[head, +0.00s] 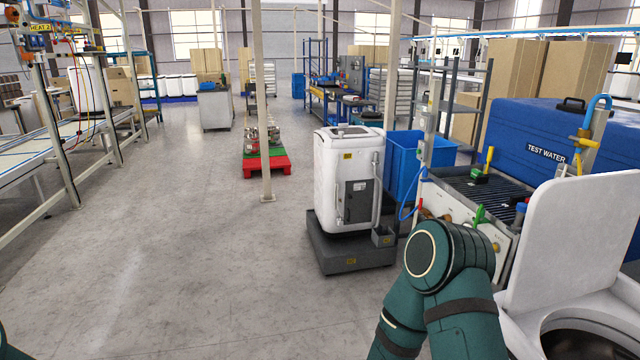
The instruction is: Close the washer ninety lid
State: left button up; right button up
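A white top-loading washer (520,308) stands at the lower right, cut off by the picture edges. Its white lid (570,235) is open and stands nearly upright, leaning back a little. The round drum opening (592,338) shows below it. I can read no number on this washer. My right arm comes up from the bottom edge just left of the washer, with a bent joint near the lid's left side. I see no gripper touching the lid. Both grippers are out of view; only a sliver of my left arm shows at the lower left corner.
A test bench (480,190) with pipes and valves stands behind my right arm, beside a blue TEST WATER tank (530,135). A white unit (345,185) sits on a dark base (350,250) ahead. The floor (180,270) at left and centre is clear.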

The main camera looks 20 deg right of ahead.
aim_at(576, 235)
jog(key=i+z, duration=0.2)
jog(key=z, duration=0.3)
jog(key=i+j+z, duration=0.2)
jog(key=z, duration=0.25)
jog(key=i+j+z, duration=0.15)
jog(key=z, duration=0.35)
jog(key=i+j+z, duration=0.1)
jog(key=j+z, duration=0.2)
jog(key=z, duration=0.2)
jog(key=i+j+z, duration=0.1)
jog(key=j+z, duration=0.2)
jog(key=z, duration=0.15)
jog(key=j+z, duration=1.05)
jog(key=j, duration=0.3)
jog(key=k+j+z, duration=0.2)
jog(key=j, duration=0.3)
jog(key=i, duration=0.1)
